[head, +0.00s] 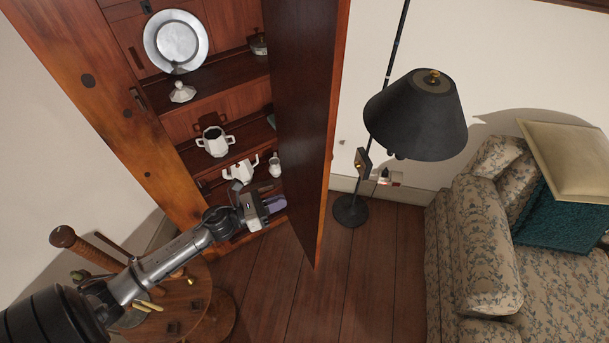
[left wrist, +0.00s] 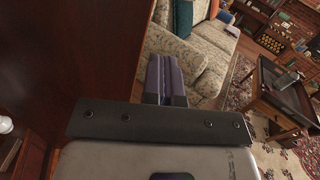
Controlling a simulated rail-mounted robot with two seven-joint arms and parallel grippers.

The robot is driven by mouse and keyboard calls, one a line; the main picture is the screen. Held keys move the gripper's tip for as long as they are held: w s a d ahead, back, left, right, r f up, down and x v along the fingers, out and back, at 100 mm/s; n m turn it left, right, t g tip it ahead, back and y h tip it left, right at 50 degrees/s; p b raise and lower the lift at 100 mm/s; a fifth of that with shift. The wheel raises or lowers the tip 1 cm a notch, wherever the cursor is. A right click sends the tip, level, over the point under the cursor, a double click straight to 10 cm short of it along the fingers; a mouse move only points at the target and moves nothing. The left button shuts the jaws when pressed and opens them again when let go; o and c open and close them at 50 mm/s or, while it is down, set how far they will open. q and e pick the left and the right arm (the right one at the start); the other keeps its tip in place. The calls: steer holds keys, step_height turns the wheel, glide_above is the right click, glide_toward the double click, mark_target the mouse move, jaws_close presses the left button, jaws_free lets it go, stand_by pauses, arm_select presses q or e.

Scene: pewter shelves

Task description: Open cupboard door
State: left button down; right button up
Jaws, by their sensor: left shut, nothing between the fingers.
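The wooden cupboard (head: 125,110) stands at the upper left of the head view. Its door (head: 312,110) is swung out on the right side and stands well open, showing the shelves. My left gripper (head: 277,204) is shut and empty, in front of the lower shelves and by the inner side of the door. Its purple fingers also show together in the left wrist view (left wrist: 165,78). A dark wooden panel, seemingly the door (left wrist: 75,50), fills the left of that view. Whether the fingertips touch the door I cannot tell. My right gripper is not in view.
A pewter plate (head: 176,41), a white sugar pot (head: 215,141) and a white teapot (head: 241,170) stand on the shelves. A round wooden table (head: 190,300) is below my left arm. A black lamp (head: 417,112) and a floral sofa (head: 480,240) stand right of the door.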

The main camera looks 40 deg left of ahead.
arm_select(q)
steer(key=s+a+y, duration=0.1)
steer(key=a, duration=0.2)
steer(key=p, duration=0.3)
glide_toward(319, 177)
steer(key=shift+m, duration=0.3)
steer(key=x, duration=0.6)
steer(key=shift+d+r, duration=0.15)
steer(key=shift+r, duration=0.15)
steer(key=shift+w+d+f, duration=0.1)
steer(key=shift+w+d, duration=0.2)
steer(key=shift+w, duration=0.35)
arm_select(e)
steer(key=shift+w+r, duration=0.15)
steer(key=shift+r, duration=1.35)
